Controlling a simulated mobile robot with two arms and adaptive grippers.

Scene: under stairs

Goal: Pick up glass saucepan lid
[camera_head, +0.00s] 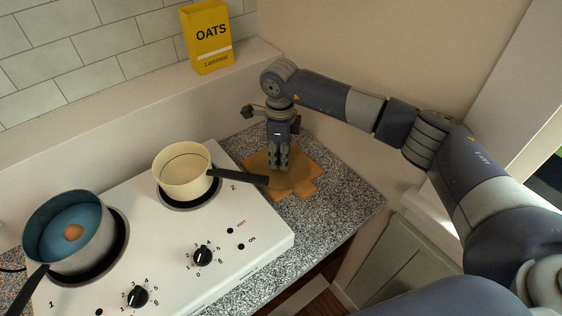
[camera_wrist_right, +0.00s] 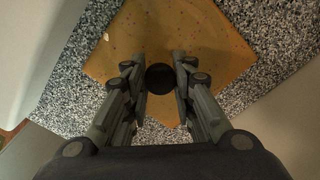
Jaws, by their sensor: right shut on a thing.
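The glass saucepan lid (camera_head: 297,180) shows in the head view as a faint round shape over an orange-brown mat or board (camera_head: 305,192). In the right wrist view its dark round knob (camera_wrist_right: 160,78) sits between my fingers, and the clear glass is hard to make out against the mat. My right gripper (camera_head: 279,167) points down over the lid, shut on its knob. The fingers hide part of the lid in the head view. I cannot tell whether the lid touches the mat. My left gripper is not in view.
A cream saucepan (camera_head: 182,172) stands on the white hob (camera_head: 165,235), its dark handle reaching toward the mat. A blue-lined pan (camera_head: 68,232) with a brown egg-like thing stands at left. A yellow oats box (camera_head: 207,38) is on the ledge. Granite counter (camera_head: 345,205) is bare at right.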

